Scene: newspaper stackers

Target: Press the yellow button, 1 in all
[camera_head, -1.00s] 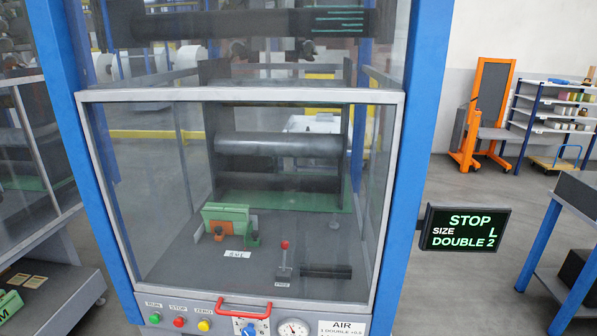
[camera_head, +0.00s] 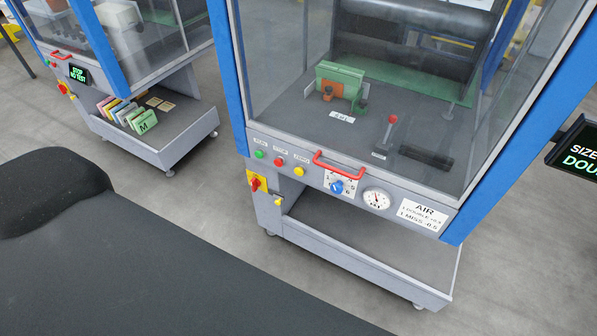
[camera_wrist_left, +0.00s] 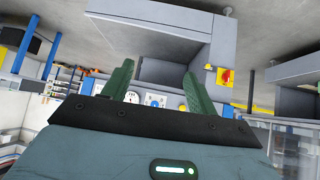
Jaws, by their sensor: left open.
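The yellow button (camera_head: 299,171) is a small round button on the grey front panel (camera_head: 405,194) of the glazed machine. It sits right of the red button (camera_head: 279,161) and the green button (camera_head: 259,154), near the left end of the red handle. My left gripper (camera_wrist_left: 157,84) shows in the left wrist view with its two green fingers apart and nothing between them. Beyond the fingers is the machine front, seen upside down, with the gauge (camera_wrist_left: 131,97) and blue knob (camera_wrist_left: 155,100). The fingers are apart from the panel. Neither gripper shows in the head view.
A red handle (camera_head: 346,167) sticks out beside the button. A red and yellow rotary switch (camera_head: 256,184) is below left. An open lower shelf (camera_head: 370,240) lies under the panel. A second machine (camera_head: 140,60) stands left, with floor between. A display (camera_head: 577,150) juts out right.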

